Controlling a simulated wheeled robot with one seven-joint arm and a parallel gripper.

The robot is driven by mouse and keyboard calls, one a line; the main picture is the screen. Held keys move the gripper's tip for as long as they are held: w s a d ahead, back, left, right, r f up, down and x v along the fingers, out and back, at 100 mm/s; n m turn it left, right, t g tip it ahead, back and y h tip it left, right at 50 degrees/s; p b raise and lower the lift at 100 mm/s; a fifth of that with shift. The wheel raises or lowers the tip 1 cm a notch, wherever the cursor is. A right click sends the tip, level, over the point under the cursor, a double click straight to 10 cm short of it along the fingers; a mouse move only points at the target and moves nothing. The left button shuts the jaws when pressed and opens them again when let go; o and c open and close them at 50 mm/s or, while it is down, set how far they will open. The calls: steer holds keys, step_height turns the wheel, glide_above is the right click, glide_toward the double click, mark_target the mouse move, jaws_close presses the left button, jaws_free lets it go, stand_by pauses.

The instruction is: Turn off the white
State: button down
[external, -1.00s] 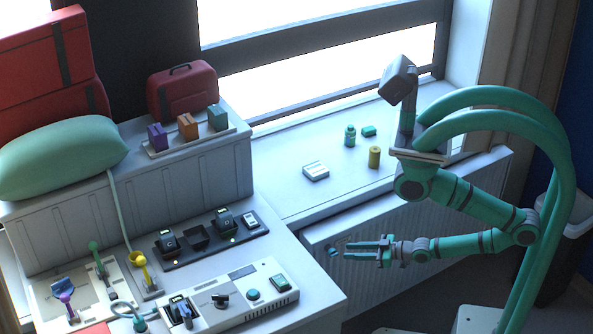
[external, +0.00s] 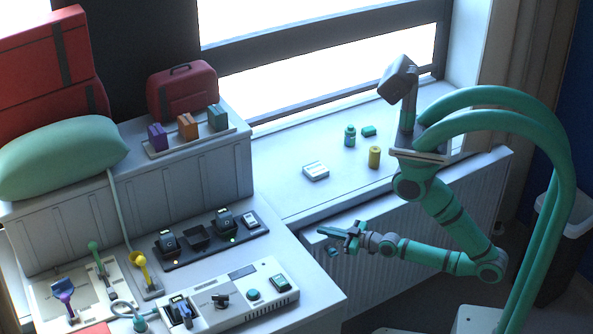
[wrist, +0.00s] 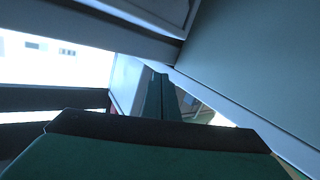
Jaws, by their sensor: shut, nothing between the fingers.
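A black strip (external: 186,262) on the counter carries a white switch (external: 250,219) at its right end. Several black units (external: 223,219) sit to its left, and a small green light (external: 232,240) shows on the strip. My gripper (external: 330,233) is shut and empty, in the air to the right of the strip, in front of the radiator and apart from the switch. In the wrist view my closed fingers (wrist: 160,97) point away from the camera; I cannot make out the strip or the switch there.
A white panel (external: 216,301) with a knob, a teal button and dark switches lies in front of the strip. Colored levers (external: 140,262) stand at left. The sill (external: 340,195) holds a white box (external: 315,171), bottles and a teal block. A radiator (external: 440,215) is below.

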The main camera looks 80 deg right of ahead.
steer(key=shift+n+t, duration=0.3)
steer(key=shift+n, duration=0.3)
steer(key=w+d+r, duration=0.1)
steer(key=w, duration=0.2)
steer(key=w+d+r, duration=0.1)
steer(key=w+d, duration=0.1)
steer(key=w, duration=0.2)
steer(key=w+d, duration=0.1)
steer(key=w, duration=0.2)
steer(key=shift+w+d+r, duration=0.4)
steer(key=w+d+r+n+y, duration=0.3)
steer(key=w+r, duration=0.4)
steer(key=w, duration=0.2)
steer(key=s+a+r+n+g+y, duration=0.2)
steer(key=a+r+n+g+y, duration=0.3)
steer(key=y, duration=0.5)
steer(key=shift+a+n+g+y, duration=0.3)
steer(key=shift+a+n+g, duration=0.1)
steer(key=shift+n, duration=0.2)
steer(key=shift+w, duration=0.15)
glide_above(250, 220)
steer(key=s+d, duration=0.2)
steer(key=d, duration=0.1)
step_height(250, 220, down, 2)
steer(key=shift+d+f, duration=0.15)
steer(key=f, duration=0.3)
steer(key=shift+w, duration=0.4)
steer(key=shift+f, duration=0.6)
